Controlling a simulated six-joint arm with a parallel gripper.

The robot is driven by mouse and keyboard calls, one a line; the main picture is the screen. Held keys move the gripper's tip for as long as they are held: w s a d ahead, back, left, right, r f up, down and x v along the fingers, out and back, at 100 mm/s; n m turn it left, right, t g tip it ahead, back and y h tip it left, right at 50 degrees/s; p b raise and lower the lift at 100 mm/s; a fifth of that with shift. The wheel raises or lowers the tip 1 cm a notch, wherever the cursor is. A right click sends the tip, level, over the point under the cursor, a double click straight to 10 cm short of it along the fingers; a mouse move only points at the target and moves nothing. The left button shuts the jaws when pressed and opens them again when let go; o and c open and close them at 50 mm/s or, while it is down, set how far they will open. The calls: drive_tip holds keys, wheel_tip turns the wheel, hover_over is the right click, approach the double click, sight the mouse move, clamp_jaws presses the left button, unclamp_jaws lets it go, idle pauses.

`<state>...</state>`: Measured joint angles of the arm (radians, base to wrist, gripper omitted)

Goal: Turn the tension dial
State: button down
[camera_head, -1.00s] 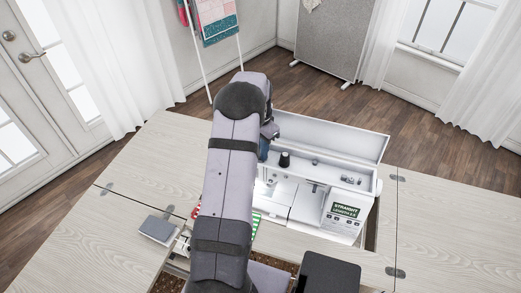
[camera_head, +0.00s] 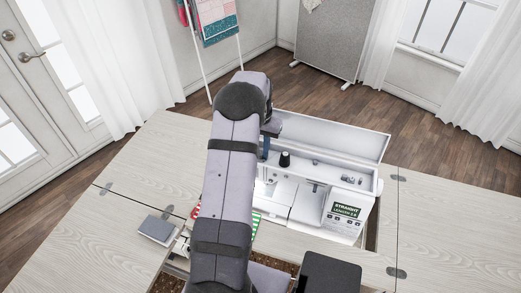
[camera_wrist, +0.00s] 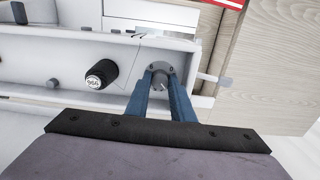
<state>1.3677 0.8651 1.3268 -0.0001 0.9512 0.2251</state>
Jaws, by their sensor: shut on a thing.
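The white sewing machine (camera_head: 322,205) stands in the table cutout with its top lid open. In the wrist view, the tension dial (camera_wrist: 161,80) is a grey round knob with a pale mark on its face, set in the machine's top. My gripper (camera_wrist: 161,86) has its two blue fingers on either side of the dial and is shut on it. In the head view my arm hides the dial and most of the gripper; part of a blue finger shows left of the black thread spool (camera_head: 284,160). The spool also shows in the wrist view (camera_wrist: 101,74), left of the dial.
The raised lid (camera_head: 330,135) stands behind the machine. A small grey book (camera_head: 157,229) lies on the table at left. Red and green fabric (camera_head: 255,226) lies in front of the machine. The wooden table is clear at right.

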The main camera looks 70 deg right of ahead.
drive_tip(key=shift+r, duration=0.1)
idle(0.3)
drive_tip(key=c, duration=1.8)
unclamp_jaws()
drive_tip(key=shift+r, duration=0.1)
drive_tip(key=shift+r+b, duration=1.15)
drive_tip(key=shift+r, duration=2.4)
drive_tip(key=shift+w, duration=0.1)
